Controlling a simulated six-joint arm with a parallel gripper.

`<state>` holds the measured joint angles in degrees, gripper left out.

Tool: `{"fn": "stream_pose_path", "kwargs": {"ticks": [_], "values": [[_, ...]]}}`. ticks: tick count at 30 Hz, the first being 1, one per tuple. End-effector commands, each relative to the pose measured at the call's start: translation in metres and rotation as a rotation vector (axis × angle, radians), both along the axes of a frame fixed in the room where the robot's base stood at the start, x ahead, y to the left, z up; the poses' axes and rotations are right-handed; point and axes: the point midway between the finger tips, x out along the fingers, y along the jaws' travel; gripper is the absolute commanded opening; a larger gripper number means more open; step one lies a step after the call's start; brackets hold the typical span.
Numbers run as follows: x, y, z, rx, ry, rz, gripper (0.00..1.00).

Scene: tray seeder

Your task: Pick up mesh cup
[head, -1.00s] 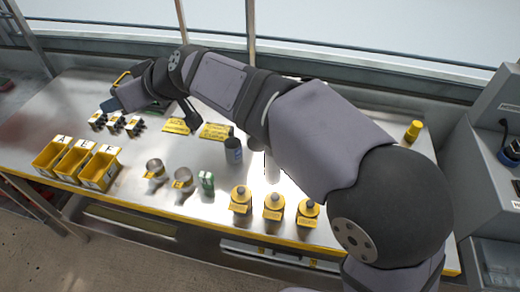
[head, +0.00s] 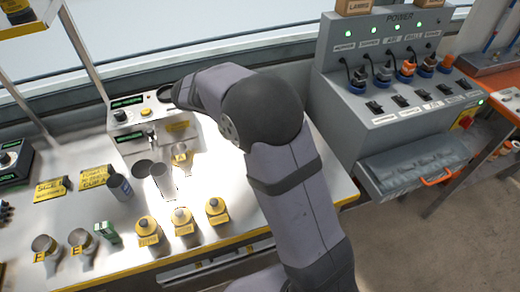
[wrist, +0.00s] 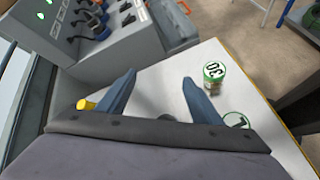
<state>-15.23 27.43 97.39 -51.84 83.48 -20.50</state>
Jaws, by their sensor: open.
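In the head view two round metal cups with yellow tags, a left one (head: 44,243) and a right one (head: 80,238), stand at the front left of the bench. A small yellow-tagged cup (head: 181,155) stands farther back. I cannot tell which of these is the mesh cup; no mesh is clear at this size. My gripper (wrist: 160,88) is open and empty in the wrist view, its two blue fingers apart above the bench. None of these metal cups shows clearly there. In the head view my arm hides the gripper.
A grey power box (head: 395,75) stands right. In the wrist view a green-lidded jar (wrist: 214,72) stands right of my fingers.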

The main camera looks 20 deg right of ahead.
Motion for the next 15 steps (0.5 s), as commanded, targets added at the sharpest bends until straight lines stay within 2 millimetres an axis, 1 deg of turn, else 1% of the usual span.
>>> {"fn": "stream_pose_path", "kwargs": {"ticks": [1, 3, 4, 5, 9, 15], "values": [[-0.001, -0.011, 0.004, -0.044, 0.014, -0.003, 0.59], [-0.001, -0.018, 0.005, -0.104, 0.047, 0.024, 0.59], [0.001, -0.017, 0.003, -0.127, 0.071, 0.053, 0.59], [0.004, -0.013, -0.001, -0.144, 0.100, 0.090, 0.59], [0.015, 0.014, -0.028, -0.188, 0.233, 0.274, 0.59], [0.022, 0.049, -0.062, -0.240, 0.398, 0.491, 0.59]]}}
